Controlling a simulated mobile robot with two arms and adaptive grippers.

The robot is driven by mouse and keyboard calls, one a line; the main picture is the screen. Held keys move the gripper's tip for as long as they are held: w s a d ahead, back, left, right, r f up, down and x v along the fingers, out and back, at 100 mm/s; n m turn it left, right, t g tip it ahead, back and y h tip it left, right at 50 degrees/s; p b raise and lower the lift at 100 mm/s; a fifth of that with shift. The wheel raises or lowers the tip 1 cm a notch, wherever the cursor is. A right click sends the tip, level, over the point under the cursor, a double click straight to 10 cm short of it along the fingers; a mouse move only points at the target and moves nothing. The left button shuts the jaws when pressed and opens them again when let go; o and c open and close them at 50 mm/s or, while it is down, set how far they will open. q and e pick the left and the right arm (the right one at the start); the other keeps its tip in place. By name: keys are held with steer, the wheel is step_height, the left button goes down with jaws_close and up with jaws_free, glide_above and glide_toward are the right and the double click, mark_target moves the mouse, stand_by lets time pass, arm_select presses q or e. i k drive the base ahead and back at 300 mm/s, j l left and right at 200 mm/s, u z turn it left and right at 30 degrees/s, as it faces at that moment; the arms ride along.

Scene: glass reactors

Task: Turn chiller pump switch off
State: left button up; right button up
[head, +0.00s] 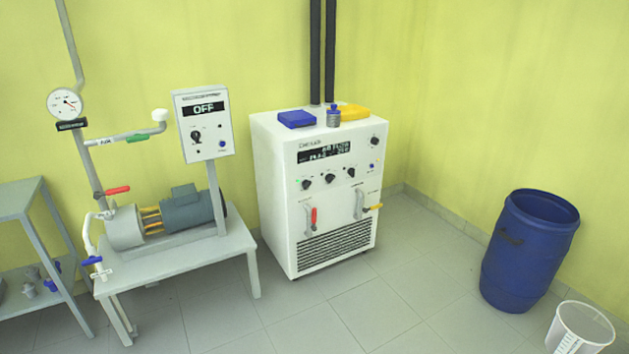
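A white chiller cabinet (278,190) stands on the floor against the yellow wall, near the room corner. Its upper front has a dark lit display (338,152). Black knobs sit below the display, including a middle one (330,178). Another dark knob (375,141) is at the upper right, with a small blue button (372,165) below it. The labels are too small to read, so I cannot tell which control is the pump switch or its position. A red-handled valve (313,216) and a yellow-handled valve (373,207) are lower on the front. Neither gripper is in view.
A pump (187,210) on a grey bench (180,259) stands left of the chiller, with a control box (205,149) reading OFF. A blue barrel (527,252) and a clear bucket (581,328) stand at right. The floor before the chiller is clear.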

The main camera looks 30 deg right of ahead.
mark_target(329, 177)
steer(key=i+l, duration=0.3)
steer(key=l, duration=0.15)
steer(key=i+l+u, duration=0.15)
steer(key=i+l, duration=0.4)
steer(key=l, duration=0.3)
steer(key=u, duration=0.05)
